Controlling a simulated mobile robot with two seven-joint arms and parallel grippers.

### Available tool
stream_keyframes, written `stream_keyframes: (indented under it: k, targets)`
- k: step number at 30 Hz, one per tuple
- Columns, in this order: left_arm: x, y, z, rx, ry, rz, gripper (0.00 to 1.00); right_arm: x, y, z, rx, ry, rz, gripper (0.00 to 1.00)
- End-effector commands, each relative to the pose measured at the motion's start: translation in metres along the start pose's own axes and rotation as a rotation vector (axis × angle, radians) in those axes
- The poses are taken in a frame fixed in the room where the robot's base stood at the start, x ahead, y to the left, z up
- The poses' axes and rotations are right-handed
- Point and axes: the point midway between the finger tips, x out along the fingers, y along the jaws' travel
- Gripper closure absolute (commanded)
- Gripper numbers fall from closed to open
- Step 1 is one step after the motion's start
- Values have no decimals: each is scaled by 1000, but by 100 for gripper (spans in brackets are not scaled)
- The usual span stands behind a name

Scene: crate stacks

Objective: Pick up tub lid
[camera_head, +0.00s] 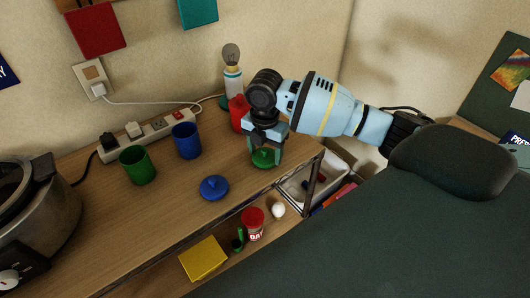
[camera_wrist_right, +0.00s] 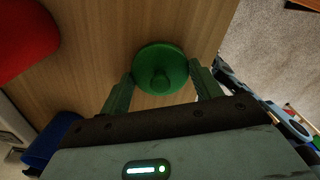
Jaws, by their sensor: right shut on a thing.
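A round green lid (camera_head: 264,158) with a central knob is on or just above the wooden surface near its right end. It also shows in the right wrist view (camera_wrist_right: 160,68). My right gripper (camera_head: 266,160) points down and is shut on this lid, with one finger on either side of it. In the wrist view the fingers (camera_wrist_right: 162,82) flank the lid's rim. I cannot tell whether the lid touches the wood. A blue lid (camera_head: 214,188) with a knob lies on the surface to the left. My left gripper is not in view.
A green cup (camera_head: 137,166), a blue cup (camera_head: 187,141), a red container (camera_head: 238,114) and a power strip (camera_head: 150,133) stand behind. A cooker (camera_head: 35,225) is at left. A lower shelf holds a yellow block (camera_head: 204,259) and a red-lidded jar (camera_head: 253,222).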

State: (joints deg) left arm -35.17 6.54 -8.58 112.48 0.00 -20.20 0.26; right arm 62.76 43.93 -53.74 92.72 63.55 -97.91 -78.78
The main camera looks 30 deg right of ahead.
Motion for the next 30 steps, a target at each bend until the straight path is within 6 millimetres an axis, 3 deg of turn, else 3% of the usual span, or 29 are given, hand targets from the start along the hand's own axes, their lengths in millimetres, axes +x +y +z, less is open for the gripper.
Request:
stream_keyframes:
  k: [9,24,30]
  targets:
    - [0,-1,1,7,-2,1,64,-36,0,0,-1,-1,3,58]
    - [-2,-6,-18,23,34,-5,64,-44,-92,-62,-2,-2,0,58]
    - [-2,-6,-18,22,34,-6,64,-46,-118,-80,-2,0,0,58]
